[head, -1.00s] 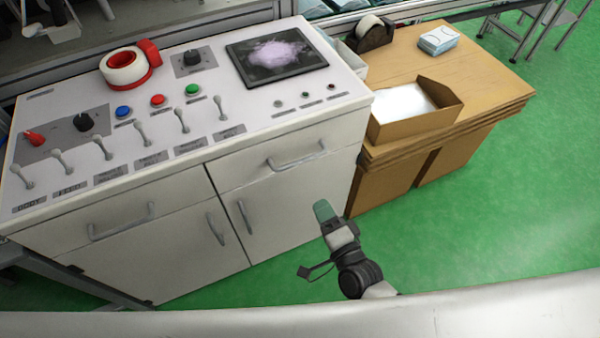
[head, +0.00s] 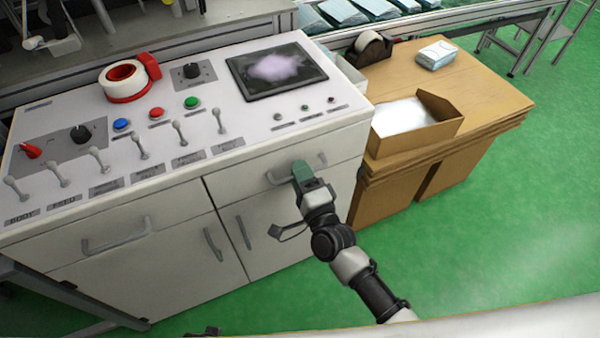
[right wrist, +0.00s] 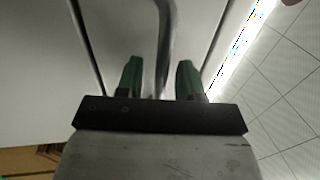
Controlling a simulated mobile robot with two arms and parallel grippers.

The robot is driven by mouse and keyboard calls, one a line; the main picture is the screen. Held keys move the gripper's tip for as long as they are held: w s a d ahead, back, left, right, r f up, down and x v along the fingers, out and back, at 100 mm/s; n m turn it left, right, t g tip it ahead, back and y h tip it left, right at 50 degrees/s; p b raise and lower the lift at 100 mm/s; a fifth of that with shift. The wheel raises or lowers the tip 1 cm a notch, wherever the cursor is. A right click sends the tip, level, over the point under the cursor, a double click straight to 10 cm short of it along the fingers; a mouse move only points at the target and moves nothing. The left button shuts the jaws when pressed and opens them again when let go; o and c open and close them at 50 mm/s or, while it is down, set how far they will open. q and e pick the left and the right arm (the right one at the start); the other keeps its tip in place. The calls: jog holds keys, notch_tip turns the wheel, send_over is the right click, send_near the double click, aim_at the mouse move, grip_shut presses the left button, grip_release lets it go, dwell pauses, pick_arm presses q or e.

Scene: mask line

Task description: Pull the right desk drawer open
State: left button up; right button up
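The right desk drawer (head: 258,170) is the upper right front of the white console and appears shut. Its grey bar handle (head: 281,177) is partly hidden behind my right gripper (head: 300,170). In the right wrist view my right gripper (right wrist: 158,78) is open, its two green fingers apart. The handle bar (right wrist: 163,40) runs between and ahead of the fingers; I cannot see contact with either one. The left drawer handle (head: 116,236) is at the left of the console. My left gripper is not clearly in view.
The console top carries switches, buttons, a tape roll (head: 124,80) and a screen (head: 276,70). A wooden table (head: 490,85) with an open cardboard box (head: 440,122) stands close to the right of the console. The green floor (head: 480,240) in front is clear.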

grip_shut()
dwell(0.4)
